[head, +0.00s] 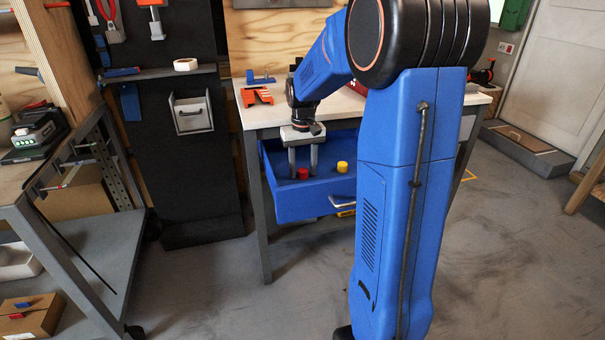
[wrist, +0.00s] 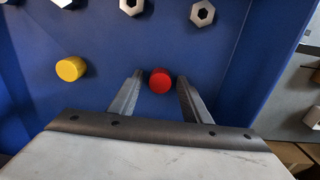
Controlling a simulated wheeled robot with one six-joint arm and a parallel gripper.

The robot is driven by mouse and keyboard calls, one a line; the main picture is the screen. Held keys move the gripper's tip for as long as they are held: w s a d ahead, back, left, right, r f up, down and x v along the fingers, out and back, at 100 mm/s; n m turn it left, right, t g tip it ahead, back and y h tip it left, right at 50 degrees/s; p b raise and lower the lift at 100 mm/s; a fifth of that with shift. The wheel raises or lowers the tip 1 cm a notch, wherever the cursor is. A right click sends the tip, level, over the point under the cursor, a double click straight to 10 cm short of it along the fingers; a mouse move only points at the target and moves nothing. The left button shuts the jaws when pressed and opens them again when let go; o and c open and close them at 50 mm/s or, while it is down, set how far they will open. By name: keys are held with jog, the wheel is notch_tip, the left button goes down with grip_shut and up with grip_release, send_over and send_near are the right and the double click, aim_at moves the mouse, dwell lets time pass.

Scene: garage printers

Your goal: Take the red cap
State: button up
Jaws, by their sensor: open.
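The red cap (wrist: 160,80) is a small round piece in the open blue drawer (wrist: 110,50). In the head view the red cap (head: 302,174) shows near the lower ends of my fingers. My gripper (wrist: 160,92) is open, with one finger on each side of the cap in the wrist view. The cap shows between the fingertips, with a gap on both sides; I cannot tell how far above the drawer floor the fingertips are. In the head view my gripper (head: 302,172) points straight down into the drawer (head: 310,204).
A yellow cap (wrist: 70,69) lies to the left in the wrist view and right of the red one in the head view (head: 342,167). Several hex nuts (wrist: 202,13) lie along the drawer's far part. The drawer walls surround my gripper. An orange part (head: 257,96) lies on the workbench.

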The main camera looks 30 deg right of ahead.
aim_at(303, 170)
jog(key=c, duration=1.1)
jog(key=shift+r, duration=0.2)
jog(key=shift+r, duration=1.85)
